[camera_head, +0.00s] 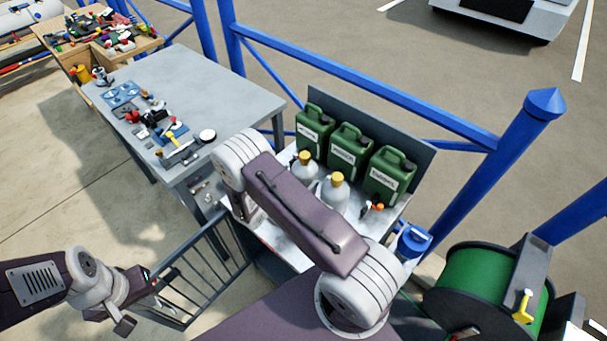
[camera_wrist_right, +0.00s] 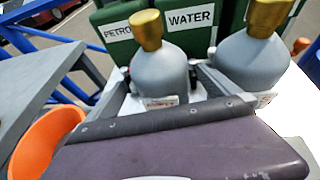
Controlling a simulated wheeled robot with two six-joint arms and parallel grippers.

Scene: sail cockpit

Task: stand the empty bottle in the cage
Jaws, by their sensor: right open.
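Two grey gas bottles with yellow caps stand upright on the white bench, one on the left (camera_head: 304,172) and one on the right (camera_head: 333,198). In the right wrist view they are the left bottle (camera_wrist_right: 160,72) and the right bottle (camera_wrist_right: 248,62); their labels are unreadable, so I cannot tell which is empty. My right gripper (camera_wrist_right: 160,84) is open, its dark fingers low on either side of the left bottle; contact is unclear. My arm hides it in the head view. A grey barred cage (camera_head: 190,262) stands left of the bench. My left gripper (camera_head: 123,322) is left of it, its jaws unclear.
Green cans (camera_head: 347,148) stand behind the bottles. A grey table (camera_head: 185,72) with tools is at the upper left. A green hose reel (camera_head: 490,285) and blue rails (camera_head: 370,92) are on the right. An orange container (camera_wrist_right: 40,143) shows in the right wrist view.

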